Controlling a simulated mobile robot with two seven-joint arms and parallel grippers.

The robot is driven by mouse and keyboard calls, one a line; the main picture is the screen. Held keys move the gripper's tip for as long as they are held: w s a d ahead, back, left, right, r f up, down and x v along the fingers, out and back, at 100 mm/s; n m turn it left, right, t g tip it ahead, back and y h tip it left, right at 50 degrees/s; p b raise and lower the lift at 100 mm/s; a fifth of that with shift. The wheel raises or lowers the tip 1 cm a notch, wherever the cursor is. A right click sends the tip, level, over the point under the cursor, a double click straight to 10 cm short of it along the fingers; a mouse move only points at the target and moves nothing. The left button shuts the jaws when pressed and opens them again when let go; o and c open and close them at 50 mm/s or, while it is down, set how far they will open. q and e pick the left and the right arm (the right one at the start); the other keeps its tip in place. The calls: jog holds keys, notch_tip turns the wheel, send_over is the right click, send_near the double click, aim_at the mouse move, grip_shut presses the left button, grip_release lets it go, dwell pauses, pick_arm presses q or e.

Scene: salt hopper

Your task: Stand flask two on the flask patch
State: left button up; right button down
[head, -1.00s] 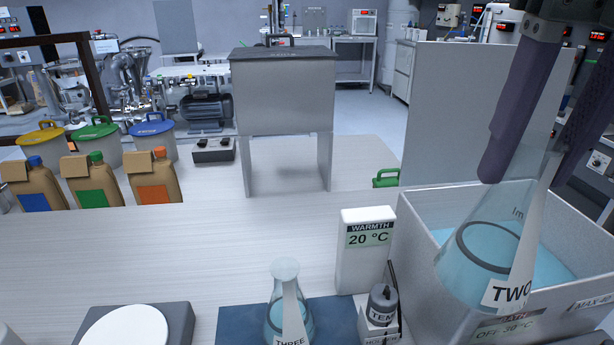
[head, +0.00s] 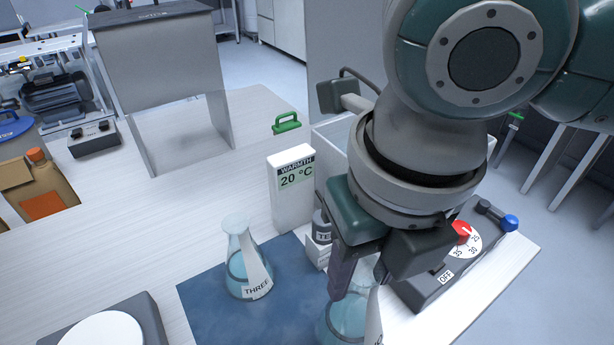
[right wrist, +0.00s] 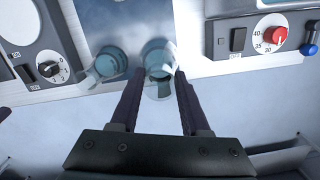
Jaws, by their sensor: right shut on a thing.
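Flask two (head: 343,320), a clear conical flask with blue liquid, is held upright in my right gripper (head: 360,282). The right gripper is shut on its neck. In the right wrist view flask two (right wrist: 158,58) shows between the fingers (right wrist: 158,78). The dark blue flask patch (head: 205,298) lies on the bench. Flask two is over or on its right part; its base is cut off by the frame, so I cannot tell whether it touches. Flask three (head: 238,270) stands on the patch to its left. My left gripper is not in view.
The white warmth display (head: 291,185) reads 20 °C behind the patch. A small grey weight-like block (head: 320,228) stands beside it. The water bath (head: 335,130) is behind my right arm, its red dial (head: 463,232) to the right. A scale (head: 110,325) is at left.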

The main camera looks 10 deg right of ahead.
aim_at(355, 305)
jog(key=shift+f, duration=2.95)
jog(key=shift+f+b, duration=0.15)
jog(key=shift+b, duration=0.15)
jog(key=shift+c, duration=1.9)
grip_release()
